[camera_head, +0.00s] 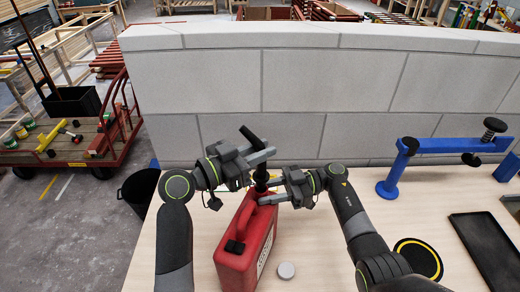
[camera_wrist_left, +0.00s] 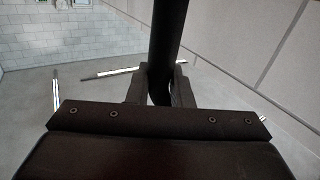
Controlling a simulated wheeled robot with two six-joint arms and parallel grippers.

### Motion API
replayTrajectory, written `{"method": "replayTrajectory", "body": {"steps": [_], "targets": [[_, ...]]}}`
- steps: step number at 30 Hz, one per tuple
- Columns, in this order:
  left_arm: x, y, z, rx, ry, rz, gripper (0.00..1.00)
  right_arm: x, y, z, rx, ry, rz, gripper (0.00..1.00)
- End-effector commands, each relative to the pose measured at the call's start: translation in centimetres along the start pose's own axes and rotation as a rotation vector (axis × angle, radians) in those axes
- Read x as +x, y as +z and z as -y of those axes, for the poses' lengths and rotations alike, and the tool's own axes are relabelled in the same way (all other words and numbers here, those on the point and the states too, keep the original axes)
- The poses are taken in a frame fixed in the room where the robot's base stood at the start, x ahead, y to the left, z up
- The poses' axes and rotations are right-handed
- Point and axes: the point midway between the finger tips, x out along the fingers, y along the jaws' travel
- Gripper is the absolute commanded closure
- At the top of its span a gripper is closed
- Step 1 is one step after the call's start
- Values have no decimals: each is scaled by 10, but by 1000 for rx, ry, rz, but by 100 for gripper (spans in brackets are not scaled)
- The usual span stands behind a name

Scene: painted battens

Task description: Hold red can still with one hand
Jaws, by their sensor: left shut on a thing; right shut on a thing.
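The red can (camera_head: 232,267) stands on the table, with a black fitting on its near top. A dark spout (camera_head: 261,176) rises at the can's far end and bends toward the upper left. My left gripper (camera_head: 258,152) is shut on the spout above the can. In the left wrist view the dark spout (camera_wrist_left: 168,45) runs up between the two fingers. My right gripper (camera_head: 265,193) is lower, shut on the red can around its top far end, near the base of the spout. The fingers partly hide this spot, so the exact contact is unclear.
A blue clamp-like stand (camera_head: 400,165) and a black tray (camera_head: 487,245) are at the right. A grey block wall (camera_head: 320,90) stands behind. A dark bin (camera_head: 140,190) is left of the table.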

Motion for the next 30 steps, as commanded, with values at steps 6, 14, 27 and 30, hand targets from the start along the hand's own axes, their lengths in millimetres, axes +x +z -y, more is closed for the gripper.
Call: {"method": "replayTrajectory", "body": {"steps": [6, 14, 27, 30], "targets": [[0, 5, 0, -1, 0, 0, 100, 0, -1, 0, 0, 1, 0, 100], [0, 11, 1, -1, 0, 0, 100, 0, -1, 0, 0, 1, 0, 100], [0, 23, 1, -1, 0, 0, 100, 0, -1, 0, 0, 1, -1, 100], [0, 25, 1, 0, 0, 0, 100, 0, -1, 0, 0, 1, -1, 100]]}}
